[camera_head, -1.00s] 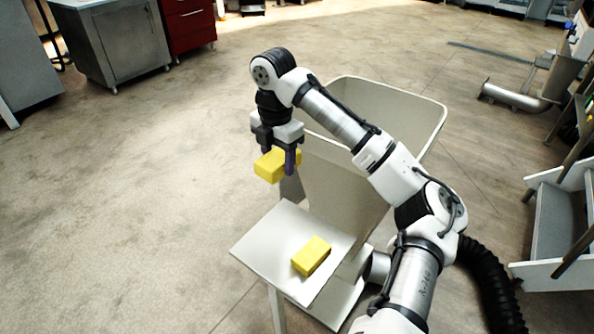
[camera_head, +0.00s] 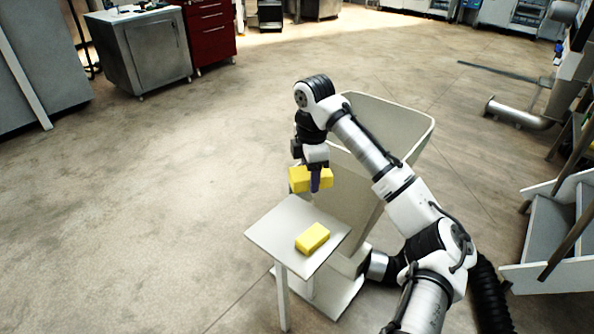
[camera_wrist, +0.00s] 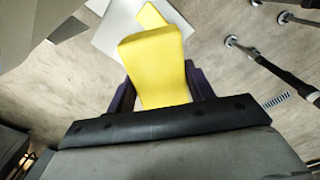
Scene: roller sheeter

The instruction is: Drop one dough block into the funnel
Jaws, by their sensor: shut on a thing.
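My gripper (camera_head: 312,182) is shut on a yellow dough block (camera_head: 299,180) and holds it in the air, left of the funnel's outer wall. In the wrist view the held dough block (camera_wrist: 157,66) sits between the dark fingers. A second dough block (camera_head: 312,238) lies on the small white table (camera_head: 272,232), and part of it shows in the wrist view (camera_wrist: 150,16). The large pale funnel (camera_head: 395,128) opens upward behind and right of my gripper. My arm crosses in front of it and hides part of its opening.
A grey metal cabinet (camera_head: 150,60) and a red drawer unit (camera_head: 211,35) stand at the back left. The floor at the left is clear.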

